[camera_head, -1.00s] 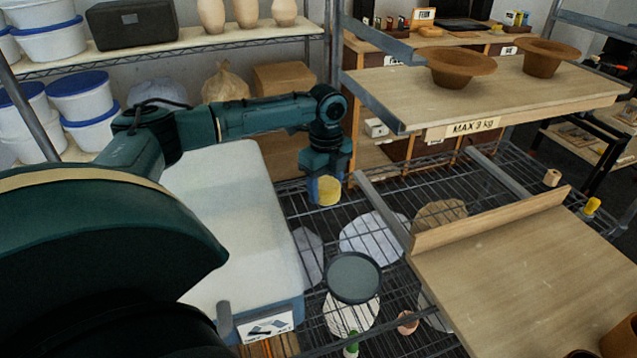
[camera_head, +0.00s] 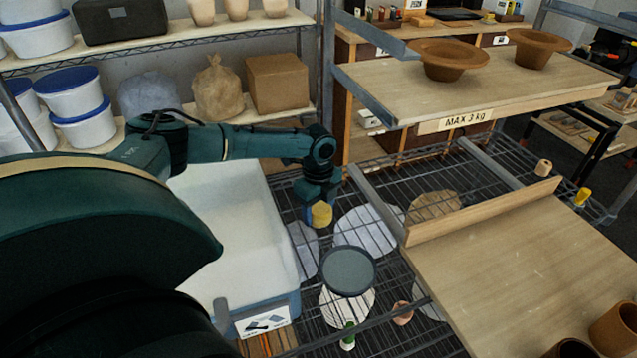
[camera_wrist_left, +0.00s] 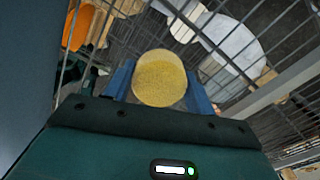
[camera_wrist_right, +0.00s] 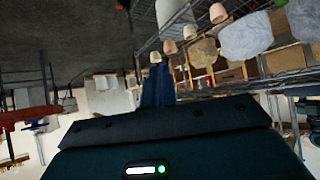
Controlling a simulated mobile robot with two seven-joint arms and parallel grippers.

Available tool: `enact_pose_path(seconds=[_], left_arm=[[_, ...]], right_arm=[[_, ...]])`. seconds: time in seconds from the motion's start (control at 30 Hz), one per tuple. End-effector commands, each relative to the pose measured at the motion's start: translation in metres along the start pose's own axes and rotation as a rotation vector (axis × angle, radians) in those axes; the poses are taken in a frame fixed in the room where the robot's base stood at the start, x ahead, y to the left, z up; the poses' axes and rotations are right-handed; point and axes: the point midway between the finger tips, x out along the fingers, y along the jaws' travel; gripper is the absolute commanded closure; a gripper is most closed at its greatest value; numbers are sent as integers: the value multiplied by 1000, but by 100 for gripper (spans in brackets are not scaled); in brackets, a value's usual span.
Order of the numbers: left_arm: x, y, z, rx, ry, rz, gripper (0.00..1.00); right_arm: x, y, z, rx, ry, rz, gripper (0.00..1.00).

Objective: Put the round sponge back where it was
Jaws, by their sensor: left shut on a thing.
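The round sponge (camera_head: 320,214) is yellow. My left gripper (camera_head: 313,207) is shut on it and holds it above the wire rack, just right of the white bin (camera_head: 232,240). In the left wrist view the sponge (camera_wrist_left: 160,78) sits between the two blue fingers, its round face towards the camera, with rack wires beyond. I cannot tell whether it touches anything below. In the right wrist view my right gripper (camera_wrist_right: 157,87) has its blue fingers together, with nothing seen between them. It is not in the head view.
A grey round disc (camera_head: 347,272) stands nearer me on the rack. A wooden board (camera_head: 520,250) with a raised edge is at right. Above is a shelf (camera_head: 470,85) marked MAX 3 kg, with two brown bowls. Pale round shapes show through the wires.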

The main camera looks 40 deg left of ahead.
Motion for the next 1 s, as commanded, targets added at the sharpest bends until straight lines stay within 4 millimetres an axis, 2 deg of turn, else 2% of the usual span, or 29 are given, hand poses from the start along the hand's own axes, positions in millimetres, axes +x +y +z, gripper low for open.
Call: enact_pose_path(seconds=[0.23,0.27,0.5,0.83,1.0], left_arm=[[3,0,0,0,1,1,70],[2,0,0,0,1,0,43],[2,0,0,0,0,0,23],[-4,0,1,-1,0,-1,23],[-31,-1,1,0,0,-4,23]], right_arm=[[1,0,0,-1,1,0,100],[1,0,0,-1,1,0,100],[1,0,0,0,2,-1,100],[1,0,0,0,2,-1,100],[3,0,1,1,6,-1,100]])
